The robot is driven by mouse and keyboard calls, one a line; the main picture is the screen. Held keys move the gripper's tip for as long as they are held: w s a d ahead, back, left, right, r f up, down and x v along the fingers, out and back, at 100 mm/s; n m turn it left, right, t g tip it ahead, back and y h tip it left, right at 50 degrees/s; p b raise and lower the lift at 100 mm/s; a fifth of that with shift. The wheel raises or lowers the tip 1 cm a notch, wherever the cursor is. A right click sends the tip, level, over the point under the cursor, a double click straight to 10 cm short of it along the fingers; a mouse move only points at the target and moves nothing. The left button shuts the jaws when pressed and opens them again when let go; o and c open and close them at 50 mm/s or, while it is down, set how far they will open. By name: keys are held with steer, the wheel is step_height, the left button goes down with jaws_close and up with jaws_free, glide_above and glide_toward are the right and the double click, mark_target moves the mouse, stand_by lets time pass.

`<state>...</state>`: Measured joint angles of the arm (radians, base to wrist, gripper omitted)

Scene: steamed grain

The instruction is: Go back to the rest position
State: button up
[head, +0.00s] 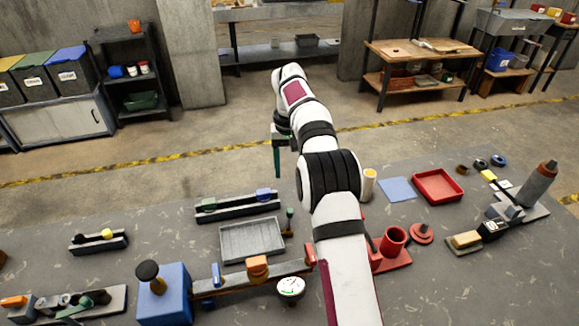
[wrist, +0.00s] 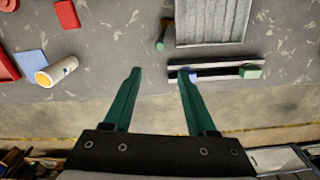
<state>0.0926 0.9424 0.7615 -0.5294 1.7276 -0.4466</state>
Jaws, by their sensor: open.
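My gripper (wrist: 158,75) shows in the wrist view as two green fingers held apart with nothing between them. In the head view my gripper (head: 277,160) points down above the far edge of the grey table (head: 160,217), beyond the black rack (head: 237,208). In the wrist view one fingertip overlaps the rack (wrist: 222,76) in the picture; I cannot tell the height above it. My white arm reaches out over the middle of the table.
A grey tray (head: 251,239), a blue block (head: 165,294), a red tray (head: 437,186), a blue mat (head: 397,189) and a red stand (head: 392,249) are on the table. A yellow-topped cylinder (head: 369,184) stands near my arm. Shelves (head: 135,72) are beyond the yellow floor line.

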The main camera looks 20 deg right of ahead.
steer(key=shift+r, duration=0.2)
steer(key=s+a+r+m+y, duration=0.1)
steer(key=s+a+r, duration=0.3)
steer(key=s, duration=0.6)
steer(key=s+a+r+m, duration=0.1)
steer(key=s+r, duration=0.5)
steer(key=s, duration=0.4)
steer(key=s+a+f, duration=0.1)
steer(key=s+f, duration=0.2)
steer(key=s, duration=0.7)
steer(key=s+a+f+m, duration=0.1)
steer(key=s+a+f, duration=0.1)
steer(key=s, duration=0.9)
steer(key=shift+a+f+m+y, duration=0.3)
steer(key=shift+f+y, duration=0.1)
steer(key=shift+f, duration=0.4)
